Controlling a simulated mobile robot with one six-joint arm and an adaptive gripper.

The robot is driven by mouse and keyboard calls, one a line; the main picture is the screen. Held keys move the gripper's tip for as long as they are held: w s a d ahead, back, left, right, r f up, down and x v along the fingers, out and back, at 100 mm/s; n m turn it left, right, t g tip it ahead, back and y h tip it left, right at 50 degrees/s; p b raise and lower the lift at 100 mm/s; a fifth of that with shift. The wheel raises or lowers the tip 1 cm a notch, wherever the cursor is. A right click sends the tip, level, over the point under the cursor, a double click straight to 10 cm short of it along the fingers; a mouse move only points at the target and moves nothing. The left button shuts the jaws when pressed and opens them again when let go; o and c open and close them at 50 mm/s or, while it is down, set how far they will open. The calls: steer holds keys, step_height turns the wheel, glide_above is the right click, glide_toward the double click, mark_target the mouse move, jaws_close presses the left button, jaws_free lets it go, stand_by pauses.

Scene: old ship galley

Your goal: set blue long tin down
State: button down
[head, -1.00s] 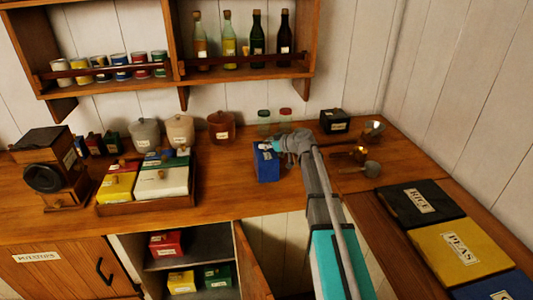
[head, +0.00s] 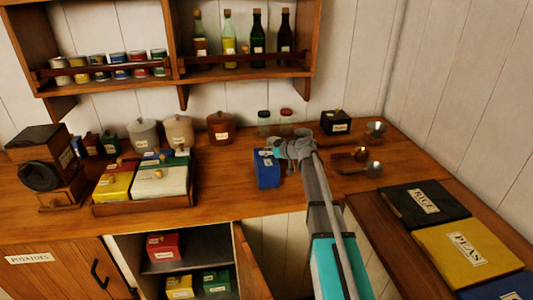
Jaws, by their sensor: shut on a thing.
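The blue long tin (head: 267,173) is upright at the middle of the wooden counter, towards its front edge. My gripper (head: 272,153) is at the top of the tin and shut on it. The gripper body and my arm reach in from the lower right. They cover the counter just right of the tin. The tin's base looks at or very near the counter top, but I cannot tell whether it touches.
A wooden tray (head: 140,207) of tins stands left of the blue tin, with bare counter (head: 225,180) between. Small jars (head: 264,122) and a black tin (head: 335,122) stand behind. Metal ladles (head: 372,168) lie to the right. An open cupboard (head: 190,247) is below.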

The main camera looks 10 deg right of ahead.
steer(key=shift+c, duration=2.4)
jaws_free()
steer(key=shift+r, duration=0.1)
steer(key=p+v, duration=0.4)
steer(key=v, duration=0.8)
steer(key=shift+p, duration=0.3)
steer(key=s+a+f+m+g+h, duration=0.2)
steer(key=s+f+m+g+h, duration=0.1)
steer(key=s, duration=0.6)
steer(key=s+a+f+m+g+h, duration=0.3)
steer(key=s+f, duration=0.1)
steer(key=s, duration=0.6)
steer(key=s+a+f+m+g+h, duration=0.3)
steer(key=s+f, duration=0.1)
steer(key=s, duration=0.6)
steer(key=shift+s+a+f+g+h, duration=0.2)
steer(key=shift+f+g+h, duration=0.05)
steer(key=shift+g+h, duration=0.05)
